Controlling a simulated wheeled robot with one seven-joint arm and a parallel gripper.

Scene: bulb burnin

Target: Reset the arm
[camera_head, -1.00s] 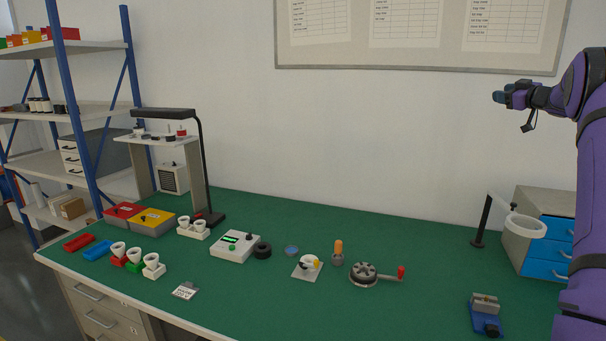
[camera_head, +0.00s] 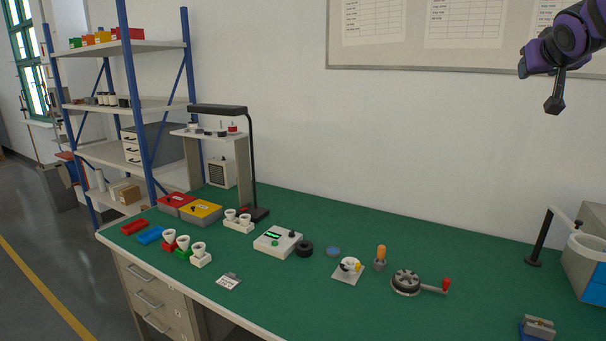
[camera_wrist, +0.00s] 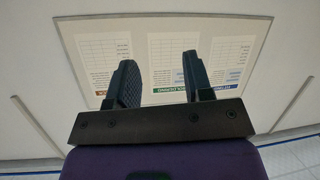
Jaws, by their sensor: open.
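The white board (camera_wrist: 200,50) with printed tables lies beyond the fingers there. My purple arm enters from the right edge in the head view.
On the bench are a white meter box (camera_head: 278,241), a crank wheel (camera_head: 407,282), a black lamp (camera_head: 253,160), a yellow box (camera_head: 201,212) and several white cups. A blue-post shelf (camera_head: 160,104) stands at left.

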